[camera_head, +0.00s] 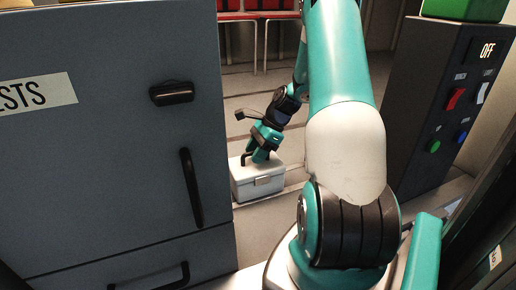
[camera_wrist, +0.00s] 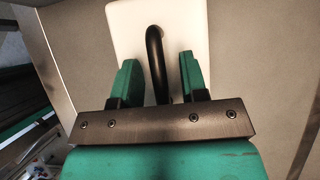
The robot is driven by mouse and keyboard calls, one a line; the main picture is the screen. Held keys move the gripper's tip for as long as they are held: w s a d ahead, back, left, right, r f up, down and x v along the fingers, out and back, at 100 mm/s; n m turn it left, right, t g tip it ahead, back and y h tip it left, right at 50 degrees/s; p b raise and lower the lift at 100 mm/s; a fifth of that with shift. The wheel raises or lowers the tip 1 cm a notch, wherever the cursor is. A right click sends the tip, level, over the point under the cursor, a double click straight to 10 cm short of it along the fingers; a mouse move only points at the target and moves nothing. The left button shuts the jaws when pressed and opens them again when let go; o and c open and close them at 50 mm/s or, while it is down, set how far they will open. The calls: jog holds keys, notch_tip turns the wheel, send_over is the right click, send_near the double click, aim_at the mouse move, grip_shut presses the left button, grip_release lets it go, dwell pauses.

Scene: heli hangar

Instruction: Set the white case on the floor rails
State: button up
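The white case (camera_head: 258,184) is upright in the middle of the head view, at floor level by the pale floor rails (camera_head: 270,199). I cannot tell whether its base touches a rail. My gripper (camera_head: 258,154) is directly above its lid, pointing down. In the wrist view the case's white top (camera_wrist: 186,22) lies below my gripper (camera_wrist: 158,65), and its black arched handle (camera_wrist: 155,48) is between the two green fingers. The fingers are apart, with a gap on each side of the handle. Part of the handle is hidden by the gripper.
A grey cabinet (camera_head: 110,150) with black handles fills the left and partly borders the case. A dark control box (camera_head: 447,110) with switches stands at the right. Red seats (camera_head: 258,12) are at the back. Open floor (camera_head: 240,105) lies behind the case.

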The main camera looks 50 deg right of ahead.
jog(key=b+v, duration=0.1)
jog(key=v, duration=1.1)
jog(key=shift+b, duration=0.4)
jog(key=shift+r, duration=0.1)
